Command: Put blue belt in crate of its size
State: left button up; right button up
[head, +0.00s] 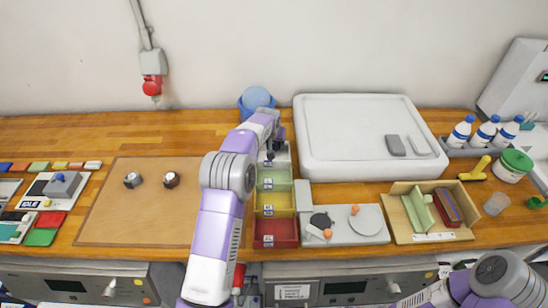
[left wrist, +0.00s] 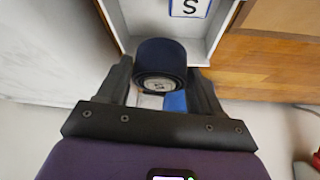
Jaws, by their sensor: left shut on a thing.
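The blue belt (left wrist: 162,58), a dark rolled coil with a pale round tag, sits between the fingers of my left gripper (left wrist: 160,74), which is shut on it. A letter on the tag looks like S, but it is small. Behind the belt in the left wrist view is a white crate (left wrist: 120,18) labelled S. The belt overlaps its opening; its height above the floor I cannot tell. In the head view, the gripper end is over this back crate (head: 284,160) and mostly hides it and the belt. Green (head: 273,179), yellow (head: 275,204) and red (head: 276,233) crates line up in front.
A blue bucket (head: 246,110) stands behind the crates. A white tray (head: 330,165) and a scale-like board (head: 345,230) lie to the right, with a wooden divided box (head: 405,232) beyond. A brown mat (head: 130,215) with two small round items lies left, mostly clear.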

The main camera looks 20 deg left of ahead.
pick_arm(q)
jog(key=shift+f, duration=3.4)
jog(key=shift+f+b, duration=0.2)
jog(key=shift+b, duration=0.15)
jog(key=o, duration=1.1)
jog(key=shift+o, duration=0.2)
jog(key=shift+r, duration=0.1)
jog(key=shift+r, duration=0.3)
jog(key=v, duration=1.1)
jog(key=shift+s+r+p, duration=0.25)
jog(key=shift+s+p, duration=0.05)
jog(key=shift+p, duration=0.05)
